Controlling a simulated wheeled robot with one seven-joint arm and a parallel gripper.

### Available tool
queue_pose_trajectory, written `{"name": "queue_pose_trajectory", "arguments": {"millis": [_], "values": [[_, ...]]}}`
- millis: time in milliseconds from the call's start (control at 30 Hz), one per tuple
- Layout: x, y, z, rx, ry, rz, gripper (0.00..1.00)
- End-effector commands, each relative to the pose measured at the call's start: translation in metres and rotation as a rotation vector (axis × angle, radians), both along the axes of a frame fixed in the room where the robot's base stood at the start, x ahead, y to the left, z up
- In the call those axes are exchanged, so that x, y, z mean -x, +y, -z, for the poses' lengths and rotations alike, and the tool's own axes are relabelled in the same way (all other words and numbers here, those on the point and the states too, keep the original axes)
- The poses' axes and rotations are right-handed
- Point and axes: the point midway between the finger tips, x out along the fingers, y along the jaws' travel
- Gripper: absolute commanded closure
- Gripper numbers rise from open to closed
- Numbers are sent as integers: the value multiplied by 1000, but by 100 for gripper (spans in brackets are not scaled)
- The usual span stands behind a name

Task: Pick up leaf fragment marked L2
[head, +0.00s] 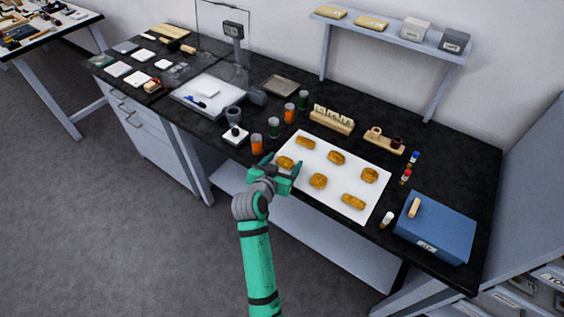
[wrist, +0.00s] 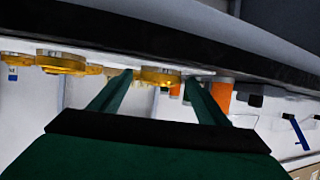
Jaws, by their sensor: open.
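Several gold-brown leaf fragments lie apart on a white sheet (head: 333,198) on the black bench. No L2 mark is readable, so I cannot tell which fragment bears it. My gripper (head: 281,165) is open at the sheet's near left edge, close to the leftmost fragment (head: 285,162). In the wrist view, one gold fragment (wrist: 161,77) shows between the two fingertips, apparently just beyond them; I see no grip on it. Another fragment (wrist: 61,62) shows to the left there. The other fragments include a front middle one (head: 318,181) and a front right one (head: 353,201).
Orange jars (head: 257,145) and green jars (head: 274,127) stand left of the sheet. A wooden rack (head: 332,120) and a wooden holder (head: 383,141) stand behind it. A blue box (head: 435,228) and small bottles (head: 387,219) are at right.

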Motion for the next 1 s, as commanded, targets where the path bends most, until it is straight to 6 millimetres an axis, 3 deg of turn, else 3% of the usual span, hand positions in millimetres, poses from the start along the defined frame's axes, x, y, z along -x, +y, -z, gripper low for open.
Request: {"name": "queue_pose_trajectory", "arguments": {"millis": [33, 200, 667, 867, 1000], "values": [[0, 0, 0, 0, 0, 0, 38], [0, 0, 0, 0, 0, 0, 74], [0, 0, -9, -1, 0, 0, 74], [2, 1, -35, -1, -4, 0, 74], [26, 1, -63, -1, -5, 0, 74]]}}
